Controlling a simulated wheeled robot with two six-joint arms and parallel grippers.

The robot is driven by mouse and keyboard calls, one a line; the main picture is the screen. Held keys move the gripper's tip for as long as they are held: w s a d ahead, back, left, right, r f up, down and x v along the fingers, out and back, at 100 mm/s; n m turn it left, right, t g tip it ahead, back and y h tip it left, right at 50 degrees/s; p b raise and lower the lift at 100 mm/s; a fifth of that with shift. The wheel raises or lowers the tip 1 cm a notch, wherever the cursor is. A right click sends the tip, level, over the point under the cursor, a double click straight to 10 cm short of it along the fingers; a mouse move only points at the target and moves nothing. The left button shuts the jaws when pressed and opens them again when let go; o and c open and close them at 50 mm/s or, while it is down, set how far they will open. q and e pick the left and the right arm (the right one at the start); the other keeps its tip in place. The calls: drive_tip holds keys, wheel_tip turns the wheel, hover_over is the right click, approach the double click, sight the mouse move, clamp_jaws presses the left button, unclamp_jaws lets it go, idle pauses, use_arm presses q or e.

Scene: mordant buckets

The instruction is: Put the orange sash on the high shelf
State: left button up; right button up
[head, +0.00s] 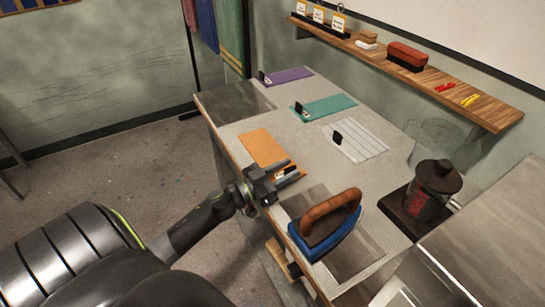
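The orange sash (262,146) lies flat on the near left part of the grey worktop (235,133). My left gripper (290,172) is at the sash's near end, low over the worktop. Its two dark fingers look apart, with a small pale tag and a bit of orange between them. The gripper hides part of that end, and I cannot tell whether it touches the sash. A wooden shelf (487,113) is fixed to the wall at upper right, above the worktop. My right gripper is not in view.
Purple (288,76), teal (326,107) and striped white (362,145) cloths lie farther back. A blue iron (325,232) stands close to the right of my gripper. The shelf holds a brush (407,55), red (445,87) and yellow (470,100) items; a jar (432,190) stands at right.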

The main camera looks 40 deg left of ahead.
use_arm(q)
drive_tip(key=shift+c, duration=0.4)
clamp_jaws()
